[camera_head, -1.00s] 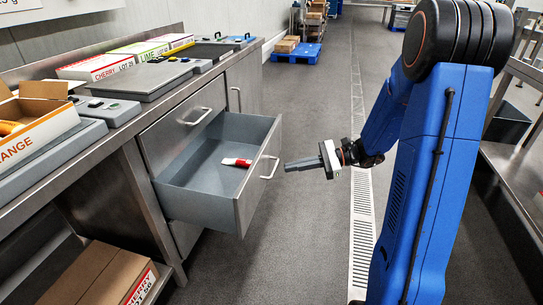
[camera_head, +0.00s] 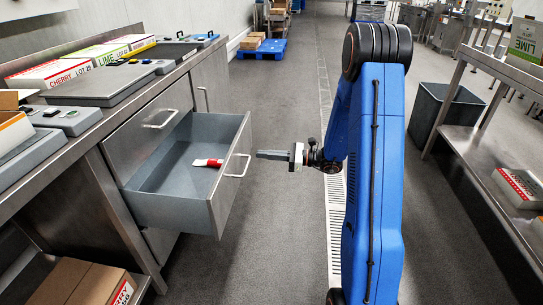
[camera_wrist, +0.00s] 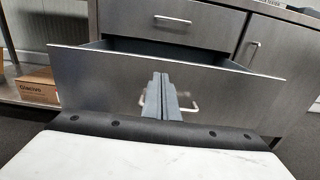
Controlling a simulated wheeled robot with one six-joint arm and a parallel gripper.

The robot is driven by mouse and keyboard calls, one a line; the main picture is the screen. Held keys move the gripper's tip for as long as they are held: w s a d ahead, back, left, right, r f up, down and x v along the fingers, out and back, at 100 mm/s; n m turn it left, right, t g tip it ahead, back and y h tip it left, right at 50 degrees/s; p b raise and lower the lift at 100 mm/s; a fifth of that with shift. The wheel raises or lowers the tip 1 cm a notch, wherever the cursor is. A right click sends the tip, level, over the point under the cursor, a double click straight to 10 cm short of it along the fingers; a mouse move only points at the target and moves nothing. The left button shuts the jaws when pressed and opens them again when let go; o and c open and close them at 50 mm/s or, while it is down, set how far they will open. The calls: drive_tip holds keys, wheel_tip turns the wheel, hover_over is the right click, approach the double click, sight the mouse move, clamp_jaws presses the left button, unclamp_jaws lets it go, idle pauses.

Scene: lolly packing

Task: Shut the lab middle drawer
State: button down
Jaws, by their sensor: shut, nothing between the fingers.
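The middle drawer (camera_head: 160,208) is pulled well out from the steel bench in the head view. A small red and white item (camera_head: 207,163) lies on its floor. Its front panel carries a bar handle (camera_head: 238,166). In the wrist view the drawer front (camera_wrist: 95,85) spans most of the picture, with its handle (camera_wrist: 188,108) partly hidden behind my fingers. My gripper (camera_head: 258,154) is shut and empty, pointing left at the drawer front close to the handle. A small gap seems to lie between them; the wrist view (camera_wrist: 161,85) does not show clearly whether they touch.
A shut drawer with a handle (camera_head: 160,120) sits above the open one. A cupboard door (camera_head: 211,90) is beyond. Boxes and grey trays (camera_head: 110,84) stand on the bench. A cardboard box (camera_head: 85,283) is on the lower shelf. The grey floor is clear around the drawer.

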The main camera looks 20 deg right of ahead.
sight(233, 152)
drive_tip(key=x, duration=0.9)
drive_tip(key=x, duration=3)
drive_tip(key=shift+w+a+r, duration=0.1)
drive_tip(key=shift+a+r, duration=0.05)
drive_tip(key=shift+r, duration=0.1)
